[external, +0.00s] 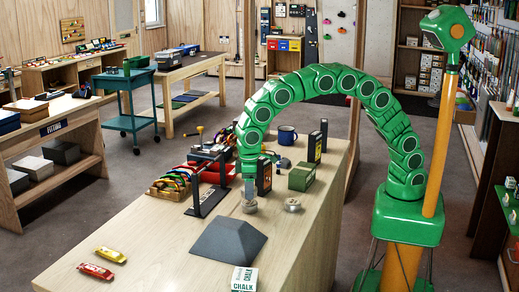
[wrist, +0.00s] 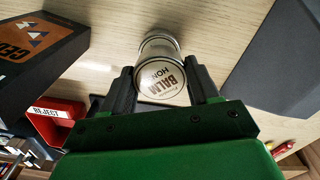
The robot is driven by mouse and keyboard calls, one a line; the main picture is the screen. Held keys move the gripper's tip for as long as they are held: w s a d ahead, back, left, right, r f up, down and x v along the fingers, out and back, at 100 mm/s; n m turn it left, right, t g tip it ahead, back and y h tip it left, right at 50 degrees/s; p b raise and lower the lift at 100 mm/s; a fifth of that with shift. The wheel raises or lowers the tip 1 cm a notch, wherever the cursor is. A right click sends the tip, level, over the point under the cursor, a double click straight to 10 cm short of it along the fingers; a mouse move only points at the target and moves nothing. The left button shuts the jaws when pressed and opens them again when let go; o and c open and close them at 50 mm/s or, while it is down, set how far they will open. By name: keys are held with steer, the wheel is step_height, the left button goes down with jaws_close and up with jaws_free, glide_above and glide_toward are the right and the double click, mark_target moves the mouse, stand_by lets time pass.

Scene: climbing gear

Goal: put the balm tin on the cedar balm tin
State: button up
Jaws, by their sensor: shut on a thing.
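My gripper (external: 249,200) reaches down over the pale counter beside the black box. In the wrist view my gripper (wrist: 163,88) is shut on a round silver balm tin (wrist: 162,78), whose pale lid reads BALM and HON, the rest cut off. In the external view the held balm tin (external: 250,208) is low over the counter; I cannot tell whether it touches. A second silver tin (external: 292,205) stands on the counter just right of my gripper, apart from it. Its label is too small to read, so I cannot confirm that it is the cedar balm tin.
A green box (external: 301,177) and blue mug (external: 287,135) are farther back. A grey wedge (external: 228,241) and chalk box (external: 244,279) are in front. A red REJECT bin (wrist: 56,108) is near.

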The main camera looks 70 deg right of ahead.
steer(key=shift+f, duration=1.2)
steer(key=o, duration=1.1)
steer(key=shift+f, duration=0.1)
step_height(320, 180, up, 12)
steer(key=shift+r, duration=0.15)
